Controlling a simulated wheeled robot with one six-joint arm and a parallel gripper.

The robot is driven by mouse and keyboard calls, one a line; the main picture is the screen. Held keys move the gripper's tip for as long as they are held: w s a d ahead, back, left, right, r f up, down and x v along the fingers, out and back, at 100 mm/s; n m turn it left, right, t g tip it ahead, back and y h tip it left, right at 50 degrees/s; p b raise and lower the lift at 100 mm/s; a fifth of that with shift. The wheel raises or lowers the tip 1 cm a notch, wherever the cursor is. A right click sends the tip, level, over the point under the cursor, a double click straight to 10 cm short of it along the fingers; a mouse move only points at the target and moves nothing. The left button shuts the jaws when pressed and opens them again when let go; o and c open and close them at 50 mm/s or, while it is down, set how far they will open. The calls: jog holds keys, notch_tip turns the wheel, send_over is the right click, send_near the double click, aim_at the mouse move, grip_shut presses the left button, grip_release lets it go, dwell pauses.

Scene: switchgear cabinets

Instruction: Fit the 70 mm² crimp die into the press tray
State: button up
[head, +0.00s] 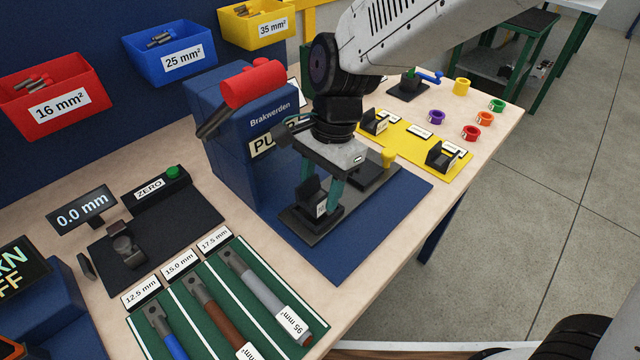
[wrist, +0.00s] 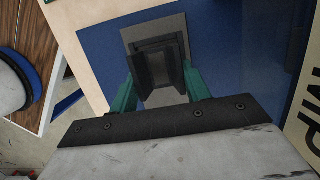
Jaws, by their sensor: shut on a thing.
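My gripper (head: 320,195) has teal fingers and points down over the press tray. It is shut on a black, slotted crimp die (head: 321,207) with a small white label, whose print is too small to read. The die is at the near end of the dark grey press tray (head: 290,222), upright; I cannot tell whether it is fully seated. In the wrist view the die (wrist: 160,66) is between the fingers (wrist: 160,92), above the grey tray (wrist: 140,35). The tray lies on a blue mat in front of the blue press (head: 236,130).
A yellow mat (head: 400,140) behind holds two other black dies (head: 374,122) (head: 442,156) and labels. Coloured rings lie at the back right. A green cable rack (head: 215,300) and a gauge (head: 122,242) are at front left.

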jog(key=shift+f, duration=0.75)
dwell(0.6)
jog(key=o, duration=1.4)
jog(key=v, duration=0.7)
jog(key=shift+w+r, duration=0.1)
jog(key=shift+r, duration=0.25)
